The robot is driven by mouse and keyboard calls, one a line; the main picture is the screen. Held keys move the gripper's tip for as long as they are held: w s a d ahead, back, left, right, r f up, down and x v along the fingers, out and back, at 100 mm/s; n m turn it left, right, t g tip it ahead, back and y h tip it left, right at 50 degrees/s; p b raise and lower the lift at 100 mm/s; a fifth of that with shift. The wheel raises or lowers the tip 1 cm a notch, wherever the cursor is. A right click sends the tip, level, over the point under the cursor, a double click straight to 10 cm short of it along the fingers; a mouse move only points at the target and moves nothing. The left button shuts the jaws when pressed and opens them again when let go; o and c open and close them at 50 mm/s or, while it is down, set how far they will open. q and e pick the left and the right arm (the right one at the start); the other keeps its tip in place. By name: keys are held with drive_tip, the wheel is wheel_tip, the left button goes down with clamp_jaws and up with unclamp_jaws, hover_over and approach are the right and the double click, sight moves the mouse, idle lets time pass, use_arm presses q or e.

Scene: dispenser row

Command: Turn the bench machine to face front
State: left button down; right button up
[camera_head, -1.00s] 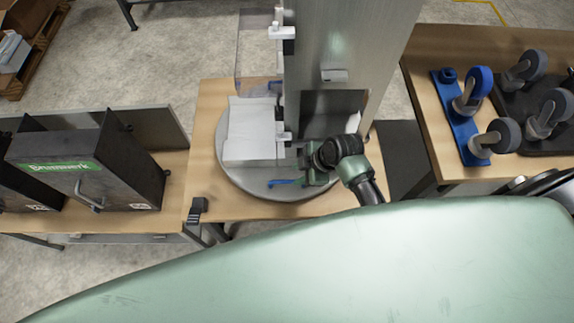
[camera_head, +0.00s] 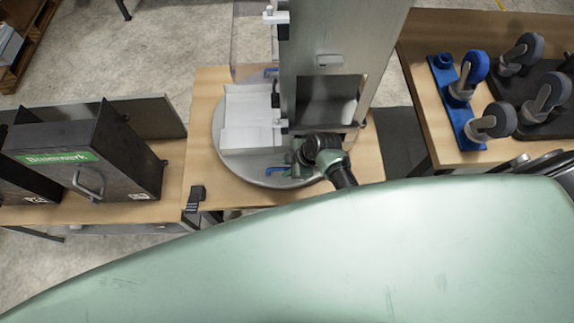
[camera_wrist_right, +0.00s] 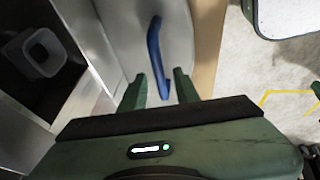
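The bench machine (camera_head: 335,35) is a tall grey metal cabinet with a dark opening low on its side facing me and a pale tray section at its left. It stands on a round grey turntable (camera_head: 232,165) on a wooden bench. A blue handle (camera_head: 277,171) lies at the turntable's near edge. My right gripper (camera_head: 296,168) is low over that edge beside the handle. In the right wrist view, my right gripper (camera_wrist_right: 160,88) is open, with the near end of the blue handle (camera_wrist_right: 155,50) between its fingers, no clear contact. My left gripper is out of view.
A black cabinet (camera_head: 110,160) with a green label stands on the left bench. A right table (camera_head: 420,35) holds several casters and a blue bracket (camera_head: 455,110). A small black block (camera_head: 195,198) sits at the middle bench's front left corner.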

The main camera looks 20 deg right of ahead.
clamp_jaws()
idle(1.2)
